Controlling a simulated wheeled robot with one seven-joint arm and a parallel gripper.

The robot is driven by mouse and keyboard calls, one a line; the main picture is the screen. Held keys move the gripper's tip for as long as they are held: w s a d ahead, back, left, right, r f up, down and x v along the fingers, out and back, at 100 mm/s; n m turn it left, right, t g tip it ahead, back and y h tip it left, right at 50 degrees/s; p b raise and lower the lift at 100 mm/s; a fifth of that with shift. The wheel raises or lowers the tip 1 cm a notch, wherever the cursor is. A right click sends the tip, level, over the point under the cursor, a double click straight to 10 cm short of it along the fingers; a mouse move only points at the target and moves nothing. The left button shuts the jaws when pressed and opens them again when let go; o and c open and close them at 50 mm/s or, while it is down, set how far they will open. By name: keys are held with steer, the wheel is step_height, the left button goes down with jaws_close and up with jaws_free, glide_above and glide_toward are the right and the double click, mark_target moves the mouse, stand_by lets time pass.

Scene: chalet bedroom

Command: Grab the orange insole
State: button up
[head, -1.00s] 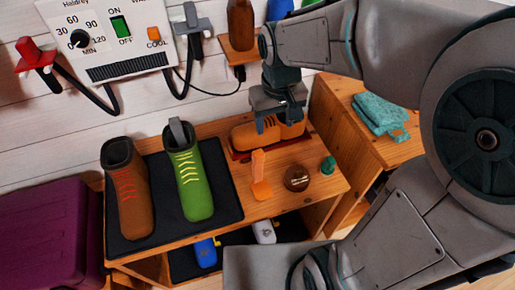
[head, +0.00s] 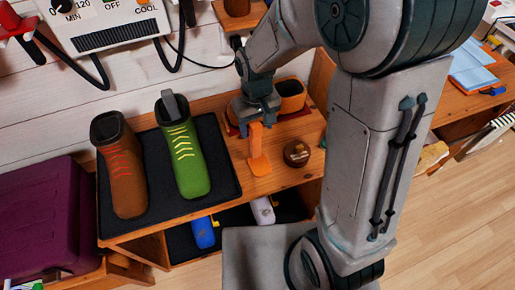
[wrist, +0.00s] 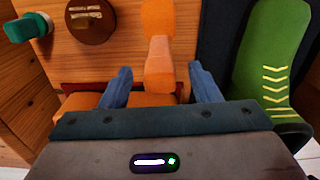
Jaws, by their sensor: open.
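The orange insole (head: 258,150) is on the wooden bench top, to the right of the green boot, one part flat and one part raised. In the wrist view, the insole (wrist: 159,60) reaches from the top edge to between the blue fingers. My gripper (head: 257,122) is over its raised end in the head view. In the wrist view my gripper (wrist: 162,88) is open, with gaps on both sides of the insole. My gripper hides part of the orange shoes (head: 291,91) behind it.
A green boot (head: 182,155) and a brown boot (head: 124,175) stand on a black mat (head: 226,185). A round brown tin (head: 297,153) is right of the insole. A green-capped item (wrist: 27,26) shows in the wrist view. Blue and white objects sit on the lower shelf.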

mark_target(257, 137)
step_height(257, 137, down, 5)
steer(key=shift+r, duration=0.15)
jaws_close()
steer(key=shift+r, duration=0.1)
